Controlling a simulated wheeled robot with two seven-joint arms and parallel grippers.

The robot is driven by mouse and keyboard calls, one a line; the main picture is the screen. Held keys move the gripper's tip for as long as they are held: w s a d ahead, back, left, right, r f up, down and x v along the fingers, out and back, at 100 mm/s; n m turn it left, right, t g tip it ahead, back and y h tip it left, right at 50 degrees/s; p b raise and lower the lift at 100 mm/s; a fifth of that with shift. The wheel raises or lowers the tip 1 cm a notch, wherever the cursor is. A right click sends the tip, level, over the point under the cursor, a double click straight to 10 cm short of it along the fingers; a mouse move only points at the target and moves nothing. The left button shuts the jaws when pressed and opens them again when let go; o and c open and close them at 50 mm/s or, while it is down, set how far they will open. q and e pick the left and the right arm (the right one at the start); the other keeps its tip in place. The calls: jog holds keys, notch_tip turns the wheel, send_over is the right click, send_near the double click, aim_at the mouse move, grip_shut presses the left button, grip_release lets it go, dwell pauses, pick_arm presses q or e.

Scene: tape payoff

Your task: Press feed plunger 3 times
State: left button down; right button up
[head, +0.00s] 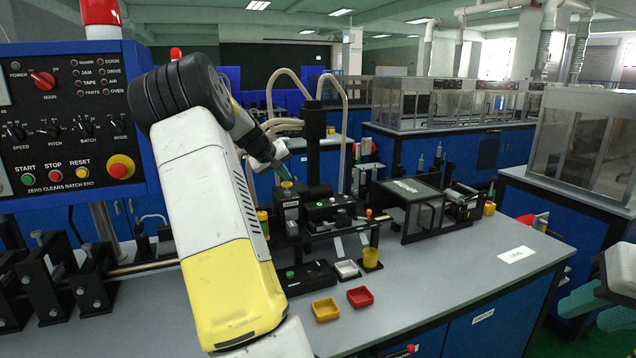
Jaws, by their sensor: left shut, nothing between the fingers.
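A black feed unit (288,212) with a pale label stands on the bench at the middle, with a small yellow-green knob (287,184) on top that looks like the feed plunger. My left gripper (283,168) is shut and empty, its teal fingertips pointing down just above this knob. I cannot tell whether they touch it. My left arm hides part of the bench left of the unit. My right gripper (594,308) is at the lower right edge, partly cut off, with its teal fingers apart and nothing seen between them, far from the unit.
A blue control panel (68,192) stands at the left. Yellow (325,309) and red (360,297) trays, a white tray (347,269) and a yellow cup (370,257) sit in front of the unit. A black-framed machine (412,205) stands right.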

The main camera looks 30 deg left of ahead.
aim_at(286, 183)
pick_arm(q)
jog(key=shift+f, duration=1.05)
dwell(0.5)
jog(key=shift+r, duration=1.75)
jog(key=shift+r, duration=2.5)
jog(key=shift+w, duration=0.1)
